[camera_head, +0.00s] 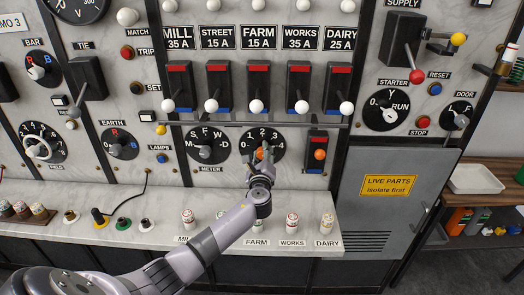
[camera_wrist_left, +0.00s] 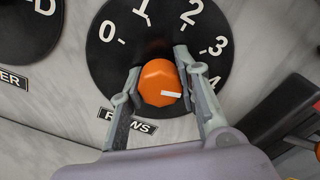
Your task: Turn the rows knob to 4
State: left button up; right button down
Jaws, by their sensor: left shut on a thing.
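The rows knob is an orange knob (camera_wrist_left: 158,76) with a white pointer mark, on a black round dial (camera_wrist_left: 112,38) numbered 0 to 4. In the wrist view the mark points right, toward the side of the 4, which is partly hidden by a finger. My left gripper (camera_wrist_left: 158,92) is shut on the knob, one finger on each side of it. In the head view my left gripper (camera_head: 261,165) reaches up to the dial (camera_head: 272,138) and covers most of the knob. My right gripper is not in view.
A rail (camera_head: 255,124) and several breaker levers lie above. A ledge (camera_head: 160,236) with several labelled fuses is below.

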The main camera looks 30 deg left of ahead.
pick_arm(q)
jog(key=shift+f+m, duration=0.2)
jog(key=shift+m, duration=0.5)
jog(key=o, duration=1.2)
jog(key=shift+r, duration=0.1)
jog(key=v, duration=1.2)
